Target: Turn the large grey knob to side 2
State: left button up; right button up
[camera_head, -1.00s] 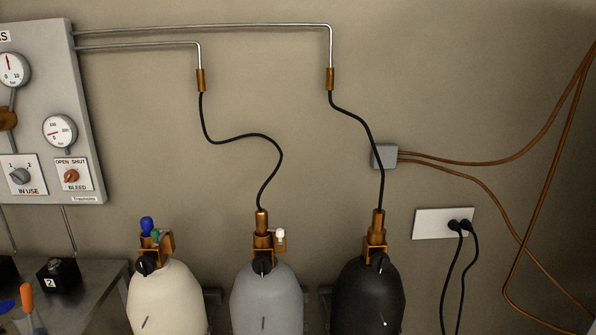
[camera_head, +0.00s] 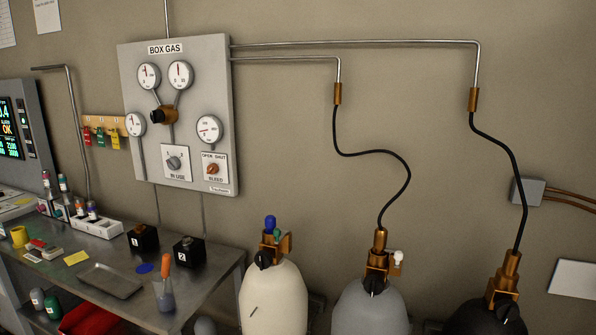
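The large grey knob (camera_head: 174,162) sits on a white plate marked IN USE, low on the BOX GAS panel (camera_head: 220,90) on the wall. The plate has a 1 at its upper left and a 2 at its upper right. The knob's pointer seems to lean to the upper left, toward 1, but it is small in the picture. Neither of my grippers shows, and nothing touches the knob.
An orange BLEED knob (camera_head: 213,168) is just right of the grey knob. A steel bench (camera_head: 215,262) with a tray (camera_head: 108,281) and black boxes stands below. Cream (camera_head: 273,300), grey (camera_head: 370,310) and black (camera_head: 487,318) cylinders stand to the right.

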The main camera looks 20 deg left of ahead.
aim_at(174, 163)
jog(key=u, duration=1.4)
jog(key=i+j+z, duration=0.25)
jog(key=i+j, duration=0.05)
